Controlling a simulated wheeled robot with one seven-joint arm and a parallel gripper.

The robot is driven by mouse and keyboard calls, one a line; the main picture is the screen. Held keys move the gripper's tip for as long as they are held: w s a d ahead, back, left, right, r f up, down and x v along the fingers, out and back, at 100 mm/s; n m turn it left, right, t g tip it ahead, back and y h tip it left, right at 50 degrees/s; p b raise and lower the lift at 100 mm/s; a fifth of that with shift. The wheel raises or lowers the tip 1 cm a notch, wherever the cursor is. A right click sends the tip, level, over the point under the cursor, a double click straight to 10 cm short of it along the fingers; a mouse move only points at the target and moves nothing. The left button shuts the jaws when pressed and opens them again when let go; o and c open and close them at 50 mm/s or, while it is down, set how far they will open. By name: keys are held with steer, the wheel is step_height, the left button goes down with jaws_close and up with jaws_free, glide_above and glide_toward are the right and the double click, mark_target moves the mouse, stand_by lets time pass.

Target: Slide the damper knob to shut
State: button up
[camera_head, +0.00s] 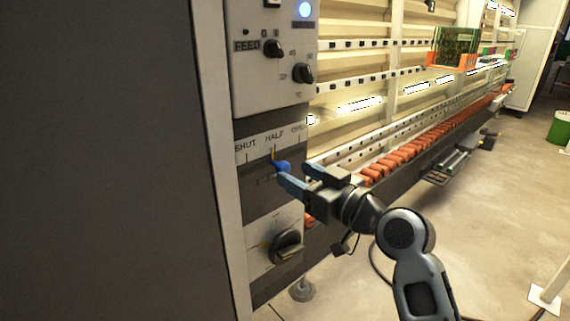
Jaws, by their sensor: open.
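The damper knob (282,167) is a small blue knob with a yellow pointer above it. It sits on a dark panel below a scale marked SHUT at left, HALF in the middle and a partly readable label at right. The pointer stands at about HALF. My gripper (292,178) is open, its fingers pointing left toward the panel. One blue-grey fingertip is just below and right of the knob and overlaps it in the picture. I cannot tell whether they touch.
Above is a light control panel with a FEED knob (273,48) and another black knob (303,73). Below is a larger black rotary knob (288,246). The long washer body with orange rollers (400,160) runs back to the right. The floor at right is mostly clear.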

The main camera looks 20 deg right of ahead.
mark_target(287, 169)
steer(key=shift+p+x, duration=0.45)
steer(key=shift+x, duration=2.15)
steer(key=shift+c, duration=0.4)
jaws_close()
